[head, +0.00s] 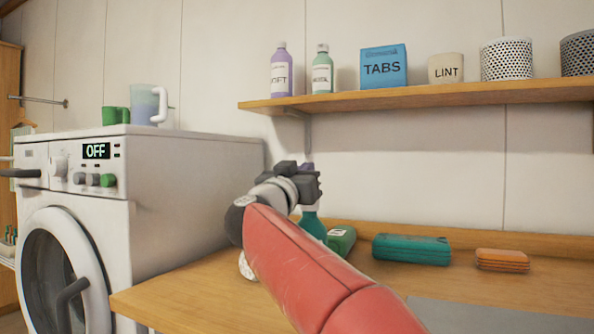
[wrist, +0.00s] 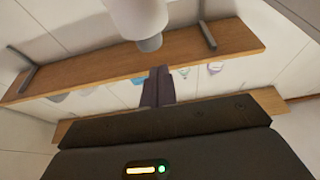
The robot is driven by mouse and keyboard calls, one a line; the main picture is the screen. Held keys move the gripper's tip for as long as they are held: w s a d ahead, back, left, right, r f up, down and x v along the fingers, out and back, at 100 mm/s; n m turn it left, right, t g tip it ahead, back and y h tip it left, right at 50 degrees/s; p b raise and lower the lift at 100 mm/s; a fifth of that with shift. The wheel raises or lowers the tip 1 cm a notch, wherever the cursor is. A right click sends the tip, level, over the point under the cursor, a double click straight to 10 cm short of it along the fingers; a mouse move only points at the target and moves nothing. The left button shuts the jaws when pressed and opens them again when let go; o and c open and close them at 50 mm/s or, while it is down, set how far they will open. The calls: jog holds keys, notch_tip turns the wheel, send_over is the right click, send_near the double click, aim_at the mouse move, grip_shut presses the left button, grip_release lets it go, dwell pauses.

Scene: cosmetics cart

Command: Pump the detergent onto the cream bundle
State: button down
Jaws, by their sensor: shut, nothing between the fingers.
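My gripper (head: 316,183) is above the left part of the wooden counter, in front of a teal bottle (head: 311,222). In the wrist view its dark fingers (wrist: 158,85) are shut with nothing between them. The gripper and arm hide much of the teal bottle; a bit of purple (head: 307,168) shows just above the gripper. I cannot tell whether the bottle is the detergent pump or whether the gripper touches it. A pale rounded thing (head: 245,266) shows at the left edge of my arm, mostly hidden; I cannot tell whether it is the cream bundle.
A green container (head: 341,240), a teal folded stack (head: 411,249) and an orange folded stack (head: 502,261) lie on the counter (head: 200,293). The washing machine (head: 195,190) stands left. The shelf (head: 430,97) above holds bottles, boxes and baskets. A grey panel covers the counter's front right.

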jog(key=shift+s+f, duration=0.1)
jog(key=shift+f, duration=1.15)
jog(key=shift+f, duration=1)
